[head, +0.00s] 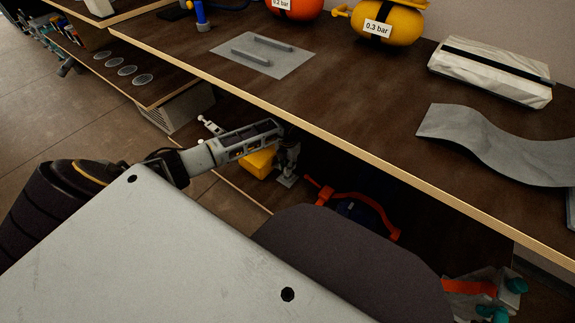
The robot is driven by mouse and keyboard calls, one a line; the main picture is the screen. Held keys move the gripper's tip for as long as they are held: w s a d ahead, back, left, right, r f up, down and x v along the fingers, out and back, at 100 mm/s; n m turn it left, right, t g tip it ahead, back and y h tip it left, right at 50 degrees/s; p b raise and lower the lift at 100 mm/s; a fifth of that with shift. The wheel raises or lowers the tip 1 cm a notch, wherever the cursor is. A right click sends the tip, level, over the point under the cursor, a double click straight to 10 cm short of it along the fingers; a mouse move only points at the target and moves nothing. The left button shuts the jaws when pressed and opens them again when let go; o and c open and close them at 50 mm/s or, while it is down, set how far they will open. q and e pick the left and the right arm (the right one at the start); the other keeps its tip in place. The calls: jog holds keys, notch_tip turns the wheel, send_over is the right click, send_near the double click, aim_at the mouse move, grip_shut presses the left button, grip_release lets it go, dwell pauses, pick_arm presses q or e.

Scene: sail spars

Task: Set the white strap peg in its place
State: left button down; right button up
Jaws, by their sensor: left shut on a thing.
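My left arm reaches in from the left, over the front edge of the upper shelf's lower space. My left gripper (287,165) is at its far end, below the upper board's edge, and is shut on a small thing. That thing is too small and too covered by the fingers to make out; I cannot tell whether it is the white strap peg. A small white knobbed piece (209,124) shows just behind the arm; I cannot tell what it is. The place for the peg cannot be made out.
The wooden upper board (360,120) overhangs the gripper. On the board are a grey plate (262,54), a yellow float (388,24), a folded sail (490,70) and a wavy grey sheet (490,140).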

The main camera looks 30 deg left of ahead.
pick_arm(q)
jog(key=shift+f, duration=0.4)
dwell(0.6)
jog(key=shift+f+b, duration=0.6)
jog(key=shift+f, duration=0.15)
jog(key=shift+f, duration=0.45)
dwell(0.5)
jog(key=c, duration=1.2)
grip_release()
jog(key=shift+o, duration=0.2)
